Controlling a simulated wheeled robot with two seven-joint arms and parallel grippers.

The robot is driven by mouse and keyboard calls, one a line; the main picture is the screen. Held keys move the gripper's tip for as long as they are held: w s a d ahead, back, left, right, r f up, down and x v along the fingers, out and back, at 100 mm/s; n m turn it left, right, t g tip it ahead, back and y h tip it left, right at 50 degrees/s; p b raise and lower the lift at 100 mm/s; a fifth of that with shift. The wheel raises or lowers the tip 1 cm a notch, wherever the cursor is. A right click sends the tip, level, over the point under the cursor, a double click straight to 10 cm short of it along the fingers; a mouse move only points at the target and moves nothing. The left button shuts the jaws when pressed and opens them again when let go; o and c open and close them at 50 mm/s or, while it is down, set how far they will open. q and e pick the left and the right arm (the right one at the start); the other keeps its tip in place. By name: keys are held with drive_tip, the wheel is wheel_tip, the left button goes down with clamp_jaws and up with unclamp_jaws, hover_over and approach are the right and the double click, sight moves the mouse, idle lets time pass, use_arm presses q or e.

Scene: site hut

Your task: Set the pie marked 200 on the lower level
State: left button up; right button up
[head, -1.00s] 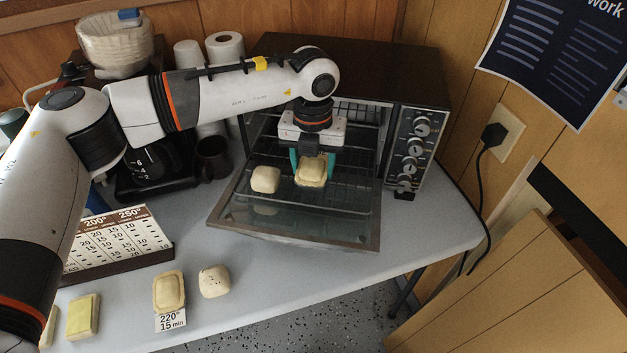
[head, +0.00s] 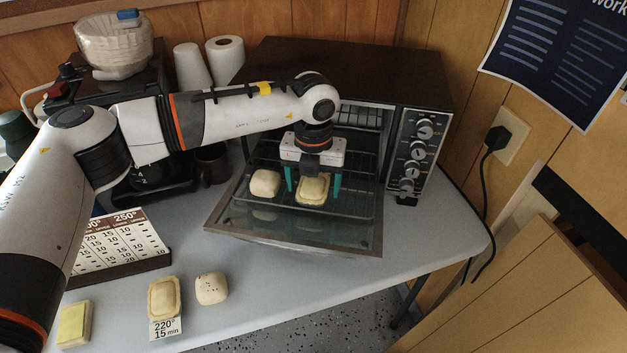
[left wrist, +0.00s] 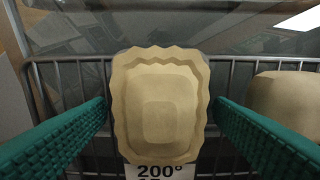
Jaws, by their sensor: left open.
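The pie marked 200 (head: 312,191), tan with a crimped rim, lies on a wire rack (head: 345,205) of the toaster oven that reaches out over the lowered glass door. In the left wrist view the pie (left wrist: 160,100) fills the middle, with its "200°" tag below it. My left gripper (head: 313,186) is open, with a teal finger on either side of the pie, pointing down at it. My right gripper is not in view.
A pale bun (head: 264,183) lies on the rack left of the pie. The oven (head: 350,65) has knobs at right. On the table are a pie with a 220° card (head: 164,297), a speckled bun (head: 211,288), a yellow-topped block (head: 74,324) and a time chart (head: 118,240).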

sight(313, 182)
use_arm(q)
drive_tip(key=shift+r+p, duration=0.4)
drive_tip(key=shift+r, duration=0.15)
wheel_tip(313, 182, up, 11)
drive_tip(key=p, duration=0.5)
drive_tip(key=shift+r, duration=0.15)
